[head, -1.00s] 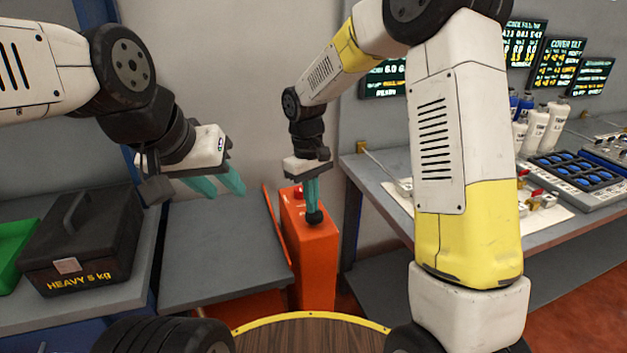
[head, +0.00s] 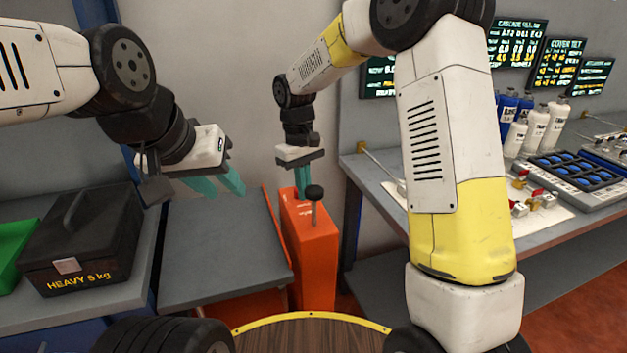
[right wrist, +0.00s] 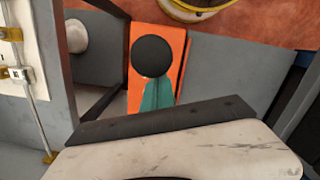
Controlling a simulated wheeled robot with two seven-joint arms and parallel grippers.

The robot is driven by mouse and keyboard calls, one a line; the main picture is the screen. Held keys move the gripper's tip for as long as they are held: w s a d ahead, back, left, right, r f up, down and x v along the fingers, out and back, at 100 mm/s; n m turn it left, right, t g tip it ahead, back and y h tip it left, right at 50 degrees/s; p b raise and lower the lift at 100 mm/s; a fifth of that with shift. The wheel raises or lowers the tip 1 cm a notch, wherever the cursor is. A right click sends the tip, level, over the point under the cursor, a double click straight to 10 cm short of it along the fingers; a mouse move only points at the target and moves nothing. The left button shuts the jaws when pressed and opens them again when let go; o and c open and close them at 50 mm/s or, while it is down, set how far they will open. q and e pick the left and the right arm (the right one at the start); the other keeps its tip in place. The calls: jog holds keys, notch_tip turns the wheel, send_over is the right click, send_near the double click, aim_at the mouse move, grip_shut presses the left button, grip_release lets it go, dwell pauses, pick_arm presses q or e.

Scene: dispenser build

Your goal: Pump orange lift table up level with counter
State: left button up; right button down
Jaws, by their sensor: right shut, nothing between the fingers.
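The orange lift table has an upright orange pump body (head: 313,262) and a grey platform (head: 220,245) to its left. A pump handle with a black knob (head: 314,191) stands up on a thin rod over the pump body; the knob also shows in the right wrist view (right wrist: 152,54). My right gripper (head: 302,192) is shut and empty, pointing down just behind and left of the knob. In the right wrist view its teal fingertips (right wrist: 157,90) lie beside the knob; I cannot tell whether they touch. My left gripper (head: 220,182) is open and empty above the platform.
The left counter (head: 140,285) adjoins the platform and bears a black box marked HEAVY 5 kg (head: 82,243) and a green tray (head: 12,240). I cannot tell their exact height difference. The right counter (head: 385,195) holds bottles and a blue-celled tray (head: 578,172).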

notch_tip(320, 180, up, 6)
jog(key=shift+w+a+r, duration=0.15)
jog(key=shift+w+a, duration=0.1)
dwell(0.5)
send_near(313, 188)
jog(key=shift+r, duration=0.35)
jog(key=shift+f, duration=0.1)
jog(key=shift+s+d+f, duration=0.1)
jog(key=shift+f, duration=1.6)
jog(key=shift+s+d+f, duration=0.1)
jog(key=shift+d+f, duration=0.05)
jog(key=shift+f, duration=1.55)
